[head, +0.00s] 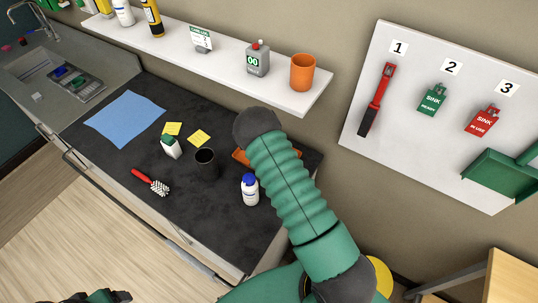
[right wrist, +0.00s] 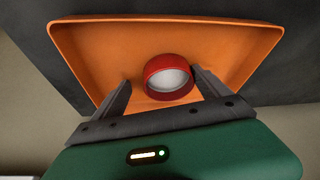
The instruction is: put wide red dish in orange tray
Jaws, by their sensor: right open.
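The wide red dish (right wrist: 150,88), a round red ring with a pale inside, shows within the outline of the orange tray (right wrist: 90,50) in the right wrist view. It seems to lie on the tray floor. My right gripper (right wrist: 161,78) is open, one finger on each side of the dish. The left finger is apart from it; the right fingertip is close to its edge, and contact is unclear. In the head view only a bit of the orange tray (head: 240,156) shows behind my right arm; the dish and right gripper are hidden. Part of my left gripper (head: 95,297) shows at the bottom left.
On the dark counter near the tray are a white bottle with a blue cap (head: 250,190), a black cup (head: 205,164), a small green-and-white carton (head: 170,147) and a red brush (head: 151,182). A shelf (head: 225,57) runs above. A blue cloth (head: 124,118) lies at the left.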

